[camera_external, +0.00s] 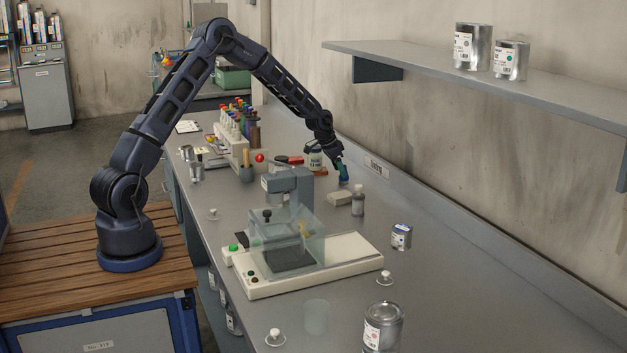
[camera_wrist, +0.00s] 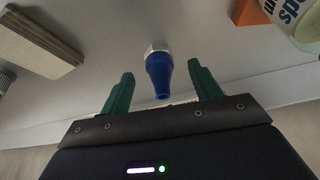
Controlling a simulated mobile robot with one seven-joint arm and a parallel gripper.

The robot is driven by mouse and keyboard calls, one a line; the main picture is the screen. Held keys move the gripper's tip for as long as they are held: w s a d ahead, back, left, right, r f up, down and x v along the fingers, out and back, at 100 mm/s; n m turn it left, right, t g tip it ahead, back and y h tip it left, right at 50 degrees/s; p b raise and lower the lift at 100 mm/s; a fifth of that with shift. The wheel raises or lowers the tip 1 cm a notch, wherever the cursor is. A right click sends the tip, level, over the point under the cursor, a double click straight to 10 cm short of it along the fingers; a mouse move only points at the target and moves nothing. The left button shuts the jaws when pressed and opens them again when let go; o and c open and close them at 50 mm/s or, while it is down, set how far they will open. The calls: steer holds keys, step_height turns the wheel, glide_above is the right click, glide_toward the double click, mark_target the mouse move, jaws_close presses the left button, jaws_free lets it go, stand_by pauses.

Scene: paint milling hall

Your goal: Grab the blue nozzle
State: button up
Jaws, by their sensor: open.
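In the external view my gripper (camera_external: 343,173) is low over the bench near the wall. The nozzle cannot be made out clearly there, as the gripper covers that spot.
In the external view a small bottle (camera_external: 358,202) stands nearby, and a press machine (camera_external: 290,235) stands on the bench (camera_external: 450,300). A shelf (camera_external: 480,72) overhangs.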

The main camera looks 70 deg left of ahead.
steer(key=x, duration=0.3)
steer(key=shift+w+f, duration=0.15)
steer(key=shift+f, duration=0.2)
steer(key=c, duration=1.1)
